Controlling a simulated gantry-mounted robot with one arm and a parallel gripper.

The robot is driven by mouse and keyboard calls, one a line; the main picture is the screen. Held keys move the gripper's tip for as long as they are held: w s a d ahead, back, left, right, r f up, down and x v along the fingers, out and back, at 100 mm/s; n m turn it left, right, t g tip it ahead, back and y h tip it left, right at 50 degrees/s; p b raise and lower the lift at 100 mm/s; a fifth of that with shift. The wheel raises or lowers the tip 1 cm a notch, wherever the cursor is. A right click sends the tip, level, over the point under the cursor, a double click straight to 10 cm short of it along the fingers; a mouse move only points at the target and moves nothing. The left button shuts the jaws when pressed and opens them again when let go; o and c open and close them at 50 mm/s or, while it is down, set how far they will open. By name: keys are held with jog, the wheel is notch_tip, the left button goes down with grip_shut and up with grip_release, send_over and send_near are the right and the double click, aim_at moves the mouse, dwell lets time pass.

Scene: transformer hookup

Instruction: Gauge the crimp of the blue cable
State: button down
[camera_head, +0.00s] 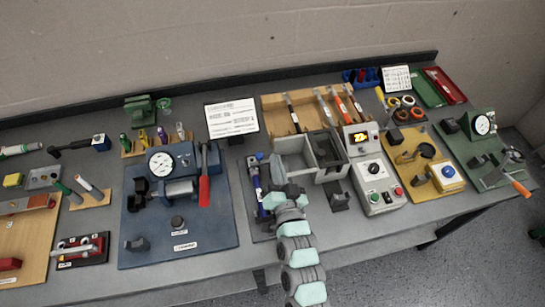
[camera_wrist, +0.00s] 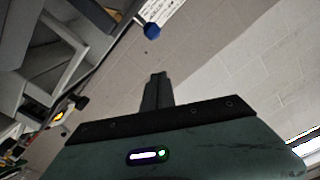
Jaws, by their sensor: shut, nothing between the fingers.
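My gripper shows in the wrist view (camera_wrist: 157,88), its dark fingers together and empty, pointing up in the picture toward the wall. In the head view my teal and grey arm reaches in from the bottom centre, ending in front of the grey box fixture. I cannot pick out a blue cable with a crimp for certain. A blue upright tool (camera_head: 261,178) stands just left of the arm's end. A dial gauge (camera_head: 162,163) with a red-handled lever sits on a blue board (camera_head: 202,231); another dial gauge (camera_head: 483,125) sits on the green board at the right.
A grey open box fixture (camera_head: 292,146) and a control box with a lit display (camera_head: 374,184) stand beside the arm. A wooden tray (camera_head: 271,114) of tools lies behind. A yellow board (camera_head: 409,171) lies right of the control box. The wall closes the back.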

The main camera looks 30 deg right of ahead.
jog(key=v, duration=0.7)
jog(key=shift+s+a+b, duration=0.15)
jog(key=shift+b, duration=0.25)
